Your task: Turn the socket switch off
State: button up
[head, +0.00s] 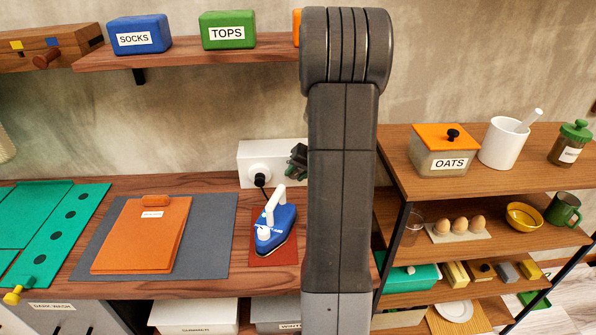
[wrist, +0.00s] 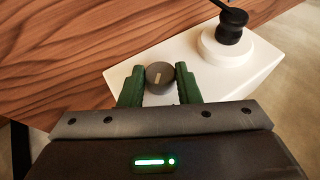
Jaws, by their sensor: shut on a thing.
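The white socket box (head: 248,152) is on the wall at the back of the wooden worktop; it also shows in the wrist view (wrist: 262,78). Its switch is a round dark grey knob (wrist: 159,75) with a pale pointer line, nearly upright in the wrist view and leaning slightly. My gripper (wrist: 160,70) has its green fingers on either side of the knob and is shut on it. In the head view my gripper (head: 298,160) is at the right part of the box, where my arm hides the knob.
A black plug (wrist: 230,27) with a cable sits in the socket beside the switch. A blue iron (head: 275,232) stands on a red-brown pad in front. Shelves with an oats box (head: 445,162) stand right.

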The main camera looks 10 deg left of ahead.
jog(key=h+p, duration=0.3)
jog(key=shift+s+a+r+n+t, duration=0.1)
jog(key=shift+a+r+n+t, duration=0.2)
jog(key=shift+n+t, duration=0.1)
jog(key=shift+a+f+h+p, duration=0.1)
jog(key=shift+f+h+p, duration=0.05)
jog(key=shift+h+p, duration=0.5)
jog(key=shift+a+f+n+t+h+b, duration=0.15)
jog(key=shift+t+h+b, duration=0.1)
jog(key=shift+h+b, duration=0.3)
jog(key=shift+f+n+t+h+b, duration=0.15)
jog(key=shift+t+h+b, duration=0.1)
jog(key=shift+h+b, duration=0.25)
jog(key=h+b, duration=0.1)
jog(key=b, duration=0.2)
jog(key=shift+a+b, duration=0.1)
jog(key=shift+b, duration=0.5)
jog(key=shift+s+r+t+h+b, duration=0.1)
jog(key=shift+r+t+h+b, duration=0.15)
jog(key=shift+h+b, duration=0.3)
jog(key=o, duration=1)
